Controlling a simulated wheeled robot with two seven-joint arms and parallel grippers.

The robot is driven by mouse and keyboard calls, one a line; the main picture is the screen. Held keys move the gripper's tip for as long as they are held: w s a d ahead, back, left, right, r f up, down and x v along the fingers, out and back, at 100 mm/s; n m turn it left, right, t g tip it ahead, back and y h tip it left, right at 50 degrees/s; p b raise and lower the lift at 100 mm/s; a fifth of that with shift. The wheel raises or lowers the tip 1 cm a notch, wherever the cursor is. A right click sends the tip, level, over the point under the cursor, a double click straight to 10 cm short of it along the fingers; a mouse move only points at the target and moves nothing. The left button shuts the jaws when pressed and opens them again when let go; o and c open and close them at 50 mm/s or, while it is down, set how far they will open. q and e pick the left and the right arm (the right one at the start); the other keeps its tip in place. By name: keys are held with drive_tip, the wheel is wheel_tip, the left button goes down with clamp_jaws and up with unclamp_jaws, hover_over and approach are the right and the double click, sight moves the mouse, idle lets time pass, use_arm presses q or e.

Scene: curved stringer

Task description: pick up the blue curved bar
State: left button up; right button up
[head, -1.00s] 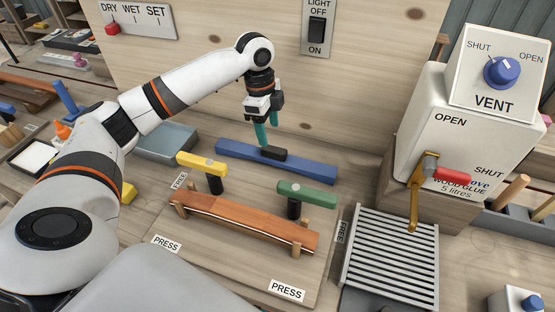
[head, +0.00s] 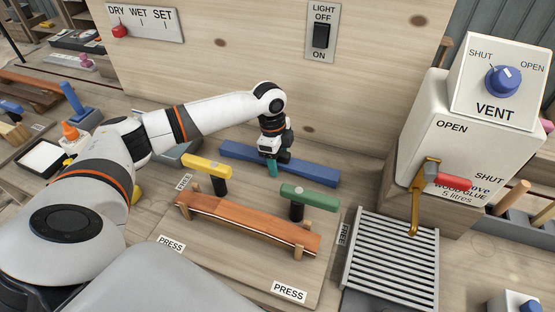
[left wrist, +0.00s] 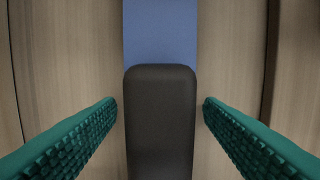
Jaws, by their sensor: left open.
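The blue curved bar (head: 314,171) lies on the bench behind the two clamps, against the foot of the wooden back panel. In the left wrist view the blue bar (left wrist: 160,32) runs up the middle, with a dark grip block (left wrist: 160,120) on it. My left gripper (head: 272,168) is lowered at the bar's middle. In the left wrist view its green ridged fingers (left wrist: 160,103) are open, one on each side of the dark block, with a gap on both sides. The block is mostly hidden by the gripper in the head view. My right gripper is not in view.
A press with an orange-brown curved strip (head: 240,222) stands just in front, with a yellow handle (head: 206,166) and a green handle (head: 309,197) rising near my left gripper. A glue box (head: 440,150) and a metal grate (head: 390,258) are at right.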

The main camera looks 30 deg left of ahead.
use_arm(q)
drive_tip(key=shift+r, duration=0.1)
drive_tip(key=c, duration=1.2)
